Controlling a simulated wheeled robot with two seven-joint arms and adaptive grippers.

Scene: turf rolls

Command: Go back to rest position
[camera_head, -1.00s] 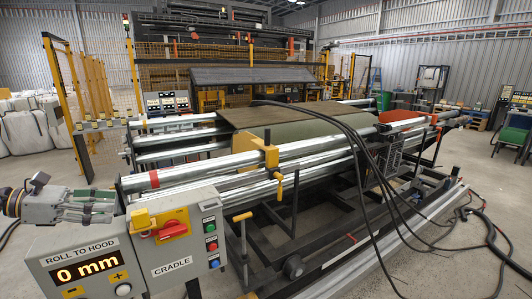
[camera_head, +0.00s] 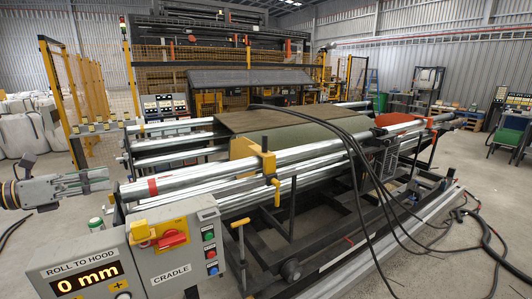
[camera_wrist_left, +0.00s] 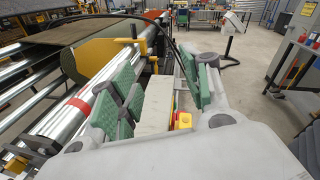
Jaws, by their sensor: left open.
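My left gripper (camera_head: 108,179) comes in from the left edge in the head view, raised beyond the control box and left of the steel rollers. In the left wrist view its green-padded fingers (camera_wrist_left: 157,65) stand apart with nothing between them. The grey control box (camera_head: 205,262), marked CRADLE, stands in front with a red switch (camera_head: 172,240) on a yellow plate. Its display (camera_head: 86,279) reads 0 mm. A green turf sheet (camera_head: 310,133) lies over the rollers. My right gripper is not in view.
Chrome rollers (camera_head: 225,172) cross the middle, with a yellow clamp (camera_head: 268,162) on them. Black cables (camera_head: 360,165) hang over the machine onto the floor at right. A small green-capped object (camera_head: 96,224) stands behind the box. White bales (camera_head: 20,135) lie at far left.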

